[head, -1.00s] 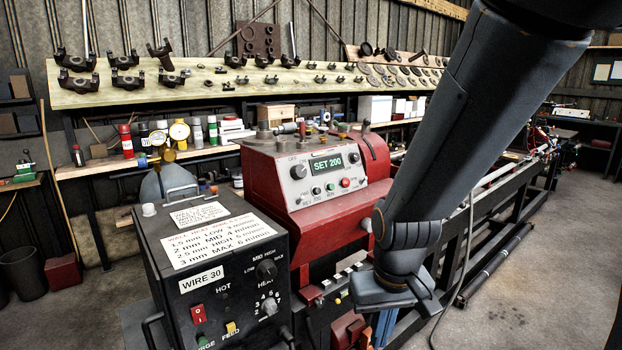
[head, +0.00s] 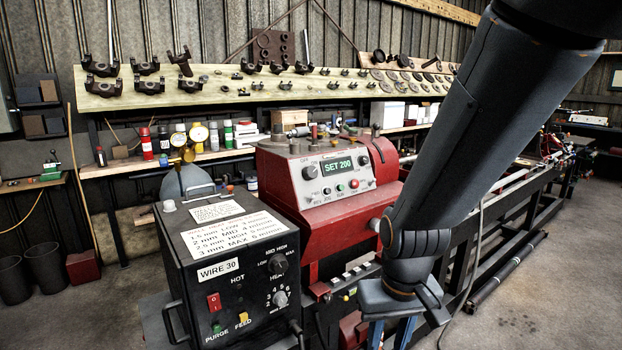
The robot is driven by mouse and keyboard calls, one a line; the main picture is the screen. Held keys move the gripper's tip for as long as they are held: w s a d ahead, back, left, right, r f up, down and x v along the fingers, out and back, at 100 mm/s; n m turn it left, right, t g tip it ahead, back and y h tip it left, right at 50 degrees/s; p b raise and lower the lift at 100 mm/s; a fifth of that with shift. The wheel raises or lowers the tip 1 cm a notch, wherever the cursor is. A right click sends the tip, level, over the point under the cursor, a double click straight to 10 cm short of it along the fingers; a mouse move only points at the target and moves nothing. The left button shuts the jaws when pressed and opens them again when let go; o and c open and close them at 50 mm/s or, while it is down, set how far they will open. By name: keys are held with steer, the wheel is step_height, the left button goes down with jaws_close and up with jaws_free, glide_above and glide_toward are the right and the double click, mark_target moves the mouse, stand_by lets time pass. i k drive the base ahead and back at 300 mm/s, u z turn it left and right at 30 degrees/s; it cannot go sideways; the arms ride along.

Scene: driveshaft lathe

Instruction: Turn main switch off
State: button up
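A dark knob (head: 311,172) sits at the panel's upper left, by small OFF and ON lettering. None of these is labelled main switch legibly. My gripper (head: 391,334) points down at the bottom, right of the welder box and in front of the lathe. Its blue fingers look apart; their tips are cut off by the picture edge.
Small red and green buttons and a lower knob sit on the lathe panel. The long lathe bed (head: 500,210) runs back right. A sloped wooden rack (head: 220,90) of metal parts stands behind. Open concrete floor (head: 560,290) lies at right.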

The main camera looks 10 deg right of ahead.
mark_target(310, 172)
steer(key=u, duration=0.25)
steer(key=k, duration=0.2)
steer(key=z, duration=0.8)
steer(key=i, duration=0.6)
steer(key=u, duration=1.45)
